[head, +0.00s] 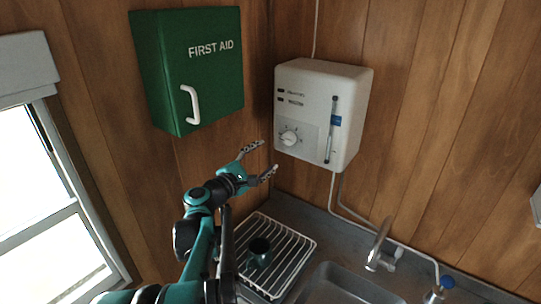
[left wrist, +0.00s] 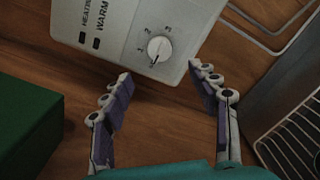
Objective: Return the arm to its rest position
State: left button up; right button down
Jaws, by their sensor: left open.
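My left gripper (head: 267,160) is open and empty in the head view, held in front of the wood wall, just below and left of the white water heater (head: 320,112). In the left wrist view its two fingers (left wrist: 168,108) stand wide apart, with only wall between them. The heater's round dial (left wrist: 159,48) shows beyond the fingertips, apart from them. The dial (head: 289,138) also shows in the head view. My left arm (head: 200,225) reaches up from the bottom of the head view. My right gripper is not in view.
A drying rack (head: 300,243) holding a dark cup (head: 260,251) lies below the gripper. A sink (head: 345,285), a tap (head: 380,245) and pipes are at the right. A window is at the left.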

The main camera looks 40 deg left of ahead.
pick_arm(q)
jog(key=d+f+m+g+h+b, duration=0.2)
jog(key=d+f+m+g+b, duration=0.15)
jog(key=d+f+m, duration=0.6)
jog(key=d+f+m+g+h+b, duration=0.35)
jog(key=d+f, duration=0.35)
jog(key=d, duration=0.7)
jog(key=s+d+f+m+g+y+b, duration=0.1)
jog(key=s+d+f+m+g+b, duration=0.1)
jog(key=s+d+f+m+b, duration=0.2)
jog(key=s+d+f+m+g+y+b, duration=0.1)
jog(key=s+d+f+m+y+b, duration=0.1)
jog(key=s+d+f+m, duration=0.3)
jog(key=s+f+m+b, duration=0.1)
jog(key=s+f+m, duration=0.3)
jog(key=f, duration=0.4)
jog(key=shift+s+f+m+g+b, duration=0.25)
jog(key=shift+s+m+g+b, duration=0.05)
jog(key=shift+s+g+b, duration=0.1)
jog(key=shift+y, duration=0.25)
